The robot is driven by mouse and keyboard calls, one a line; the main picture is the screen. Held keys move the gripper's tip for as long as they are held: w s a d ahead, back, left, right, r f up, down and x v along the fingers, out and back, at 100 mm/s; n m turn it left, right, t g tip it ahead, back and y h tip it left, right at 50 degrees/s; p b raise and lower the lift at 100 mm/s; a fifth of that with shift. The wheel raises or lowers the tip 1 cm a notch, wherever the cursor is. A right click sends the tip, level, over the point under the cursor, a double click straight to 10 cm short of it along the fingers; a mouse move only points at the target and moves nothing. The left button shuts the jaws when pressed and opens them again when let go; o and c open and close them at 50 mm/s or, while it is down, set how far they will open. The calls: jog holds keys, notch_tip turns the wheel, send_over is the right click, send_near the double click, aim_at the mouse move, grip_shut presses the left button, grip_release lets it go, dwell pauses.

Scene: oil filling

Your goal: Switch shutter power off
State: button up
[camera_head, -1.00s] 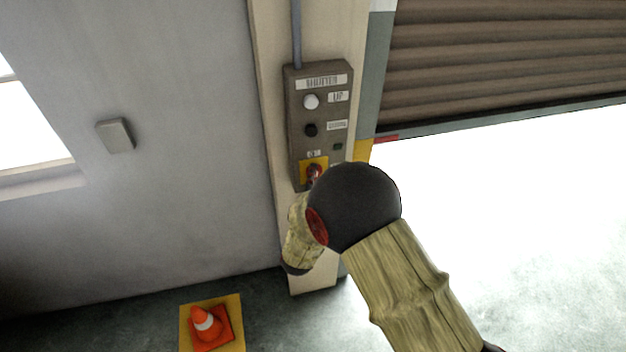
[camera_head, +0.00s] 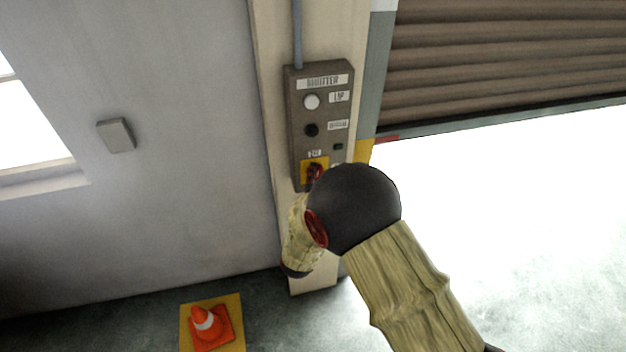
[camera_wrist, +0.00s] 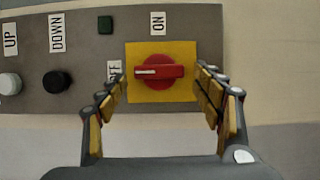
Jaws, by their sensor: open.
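The grey shutter control box (camera_head: 326,108) is fixed to the pillar. At its lower end is a red rotary switch (camera_wrist: 160,72) on a yellow plate (camera_wrist: 160,49). In the wrist view the switch's bar lies horizontal. Its white mark points left, to the partly hidden OFF label (camera_wrist: 114,68). The ON label (camera_wrist: 157,22) is above it. My gripper (camera_wrist: 161,80) is open, with one finger on each side of the switch and visible gaps to its bar. In the head view the switch (camera_head: 314,174) is partly covered and my fingers cannot be made out.
A white UP button (camera_head: 312,102), a black DOWN button (camera_head: 311,130) and a small dark green lamp (camera_head: 338,146) sit on the box. The brown shutter (camera_head: 500,50) is partly raised at right. An orange cone (camera_head: 209,325) stands on the floor at lower left.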

jog(key=s+a, duration=0.1)
jog(key=s, duration=1)
jog(key=shift+s+a, duration=0.15)
